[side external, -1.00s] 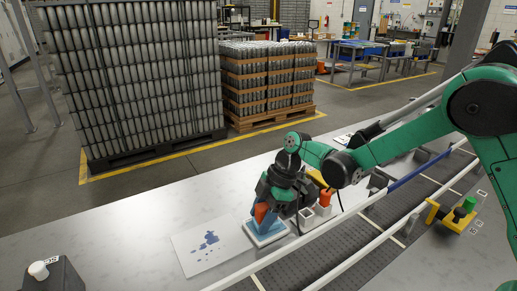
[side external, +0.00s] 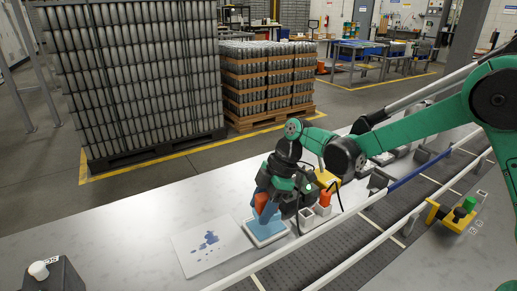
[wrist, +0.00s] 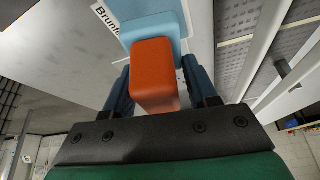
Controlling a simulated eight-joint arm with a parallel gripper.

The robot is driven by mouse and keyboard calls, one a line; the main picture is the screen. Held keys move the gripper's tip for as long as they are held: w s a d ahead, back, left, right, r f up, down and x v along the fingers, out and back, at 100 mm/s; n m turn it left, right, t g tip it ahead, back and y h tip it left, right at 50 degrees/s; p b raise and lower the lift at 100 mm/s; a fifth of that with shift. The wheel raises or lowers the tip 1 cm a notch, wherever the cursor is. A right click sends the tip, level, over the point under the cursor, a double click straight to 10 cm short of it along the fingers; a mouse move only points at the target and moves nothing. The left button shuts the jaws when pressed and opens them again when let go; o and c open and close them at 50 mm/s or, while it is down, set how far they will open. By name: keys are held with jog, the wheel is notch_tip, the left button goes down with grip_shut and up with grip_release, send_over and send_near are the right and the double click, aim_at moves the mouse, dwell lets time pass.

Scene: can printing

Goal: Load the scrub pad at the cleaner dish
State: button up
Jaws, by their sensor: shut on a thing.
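The scrub pad has an orange handle (side external: 261,204), seen up close as an orange block (wrist: 154,72) in the wrist view. A light-blue part (wrist: 150,28) lies beyond the handle. My gripper (side external: 263,207) points down and is shut on the handle, with its dark fingers on both sides. The cleaner dish (side external: 282,235), a shallow pale tray with blue inside, sits on the bench directly below. The pad appears just above the dish; I cannot tell whether they touch.
A white sheet with blue stains (side external: 187,262) lies left of the dish. A white cup with an orange-topped item (side external: 325,200) stands to the right. A conveyor (side external: 330,252) with rails runs in front. The bench at left is mostly clear.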

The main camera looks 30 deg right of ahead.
aim_at(258, 197)
jog(key=shift+r, duration=2.25)
